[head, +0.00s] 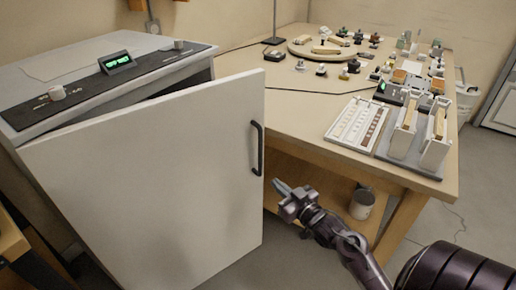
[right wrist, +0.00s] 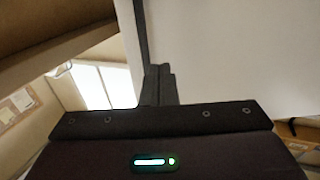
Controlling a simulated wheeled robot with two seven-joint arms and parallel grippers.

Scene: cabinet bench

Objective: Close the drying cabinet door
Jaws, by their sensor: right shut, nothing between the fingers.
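The drying cabinet (head: 105,70) stands at the left with a dark control strip and a green display on top. Its white door (head: 150,190) is swung partly open toward me, with a dark vertical handle (head: 257,148) near its free edge. My right gripper (head: 279,187) is just right of the door's free edge, below the handle, shut and empty. In the right wrist view the shut fingers (right wrist: 158,85) stand beside a large pale surface, probably the door (right wrist: 230,50); contact cannot be told. My left gripper is not in view.
A wooden bench (head: 290,95) stands right of the cabinet, holding a round board, small items, a white tray (head: 357,124) and upright white racks (head: 402,135). A white bucket (head: 362,204) sits on its lower shelf. Floor is free at the right.

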